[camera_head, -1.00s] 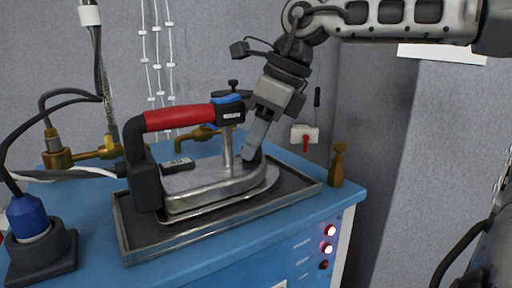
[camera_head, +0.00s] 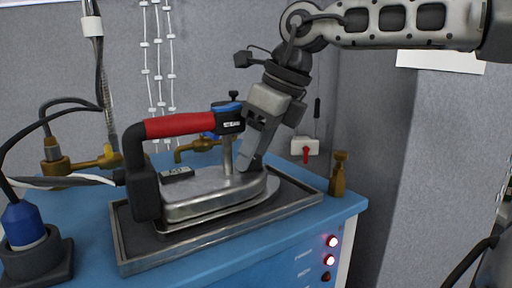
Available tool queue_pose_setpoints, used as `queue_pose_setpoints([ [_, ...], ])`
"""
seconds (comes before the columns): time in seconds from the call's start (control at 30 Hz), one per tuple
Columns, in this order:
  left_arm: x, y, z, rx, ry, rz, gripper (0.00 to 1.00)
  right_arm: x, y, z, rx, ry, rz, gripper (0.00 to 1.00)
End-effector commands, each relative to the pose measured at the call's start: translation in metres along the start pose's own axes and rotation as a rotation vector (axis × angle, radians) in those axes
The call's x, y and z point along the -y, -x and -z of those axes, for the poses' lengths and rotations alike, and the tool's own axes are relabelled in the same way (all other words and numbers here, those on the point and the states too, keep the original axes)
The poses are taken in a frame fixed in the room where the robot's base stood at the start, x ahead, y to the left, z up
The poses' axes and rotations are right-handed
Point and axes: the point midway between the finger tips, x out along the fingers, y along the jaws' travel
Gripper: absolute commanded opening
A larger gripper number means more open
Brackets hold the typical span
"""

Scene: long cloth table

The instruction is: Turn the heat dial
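A metal iron (camera_head: 205,197) with a red handle (camera_head: 180,125) rests in a dark tray (camera_head: 133,258) on the blue table. A thin post with a small black knob (camera_head: 233,95) stands at the handle's front end. My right gripper (camera_head: 247,165) comes down from the upper right, with its fingertips at the top of the iron's front part, just right of the post. Two fingers show with a narrow gap between them. The heat dial cannot be made out; the fingers cover the spot where a dark round part showed earlier. My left gripper is out of view.
Brass taps (camera_head: 198,146) stand behind the iron. A small brass fitting (camera_head: 338,175) stands at the table's right corner. A blue plug (camera_head: 25,226) in a black socket is at the left. Lit red buttons (camera_head: 332,241) are on the cabinet's front.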

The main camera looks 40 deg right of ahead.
Motion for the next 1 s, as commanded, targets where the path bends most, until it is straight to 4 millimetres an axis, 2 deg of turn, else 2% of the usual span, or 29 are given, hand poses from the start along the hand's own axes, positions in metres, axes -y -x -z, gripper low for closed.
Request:
queue_pose_setpoints([
  [0.27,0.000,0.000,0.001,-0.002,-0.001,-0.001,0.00,0.000,0.000,0.000,-0.001,0.001,0.000,0.53],
  [0.43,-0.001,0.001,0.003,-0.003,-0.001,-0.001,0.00,0.000,0.015,-0.001,0.002,0.000,0.000,0.53],
  [0.57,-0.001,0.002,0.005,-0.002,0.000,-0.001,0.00,0.000,0.043,-0.001,0.005,0.000,0.002,0.53],
  [0.8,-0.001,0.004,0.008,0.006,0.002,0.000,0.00,0.000,0.102,-0.001,0.004,-0.001,0.001,0.53],
  [1.0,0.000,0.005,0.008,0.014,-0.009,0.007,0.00,0.000,0.140,-0.001,0.002,0.000,0.001,0.53],
])
